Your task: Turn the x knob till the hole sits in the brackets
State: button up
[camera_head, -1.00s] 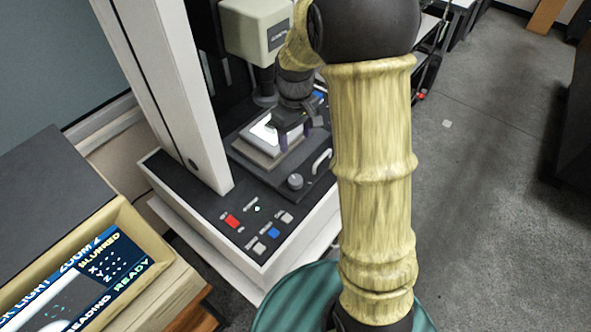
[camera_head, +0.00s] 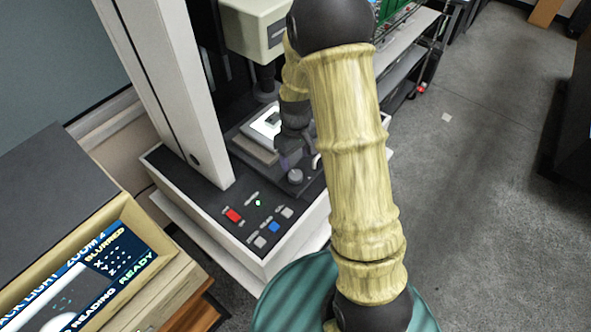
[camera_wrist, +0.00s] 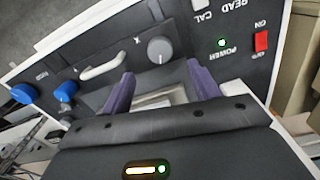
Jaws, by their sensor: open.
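The x knob (camera_head: 295,176) is a small grey round knob on the front of the machine's dark stage. In the wrist view the grey knob (camera_wrist: 160,48) has an X beside it and a pale line on its face. My gripper (camera_wrist: 158,75) is open, its two purple fingers apart and empty, with the knob beyond the gap between them. In the head view my gripper (camera_head: 291,158) is just behind the knob, apart from it as far as I can tell. The screen (camera_head: 75,295) at lower left reads BLURRED and READY; the hole and brackets are too small to make out.
A white handle (camera_wrist: 103,62) and blue knobs (camera_wrist: 66,90) are beside the x knob. A red switch (camera_head: 233,215) and several buttons are on the front panel (camera_head: 205,205). The lit stage plate (camera_head: 262,125) lies behind my gripper, and a white column (camera_head: 180,95) stands left.

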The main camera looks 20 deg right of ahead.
aim_at(296, 174)
notch_tip(296, 174, down, 8)
jog(key=shift+f+p, duration=0.1)
jog(key=shift+p, duration=0.8)
jog(key=c, duration=1)
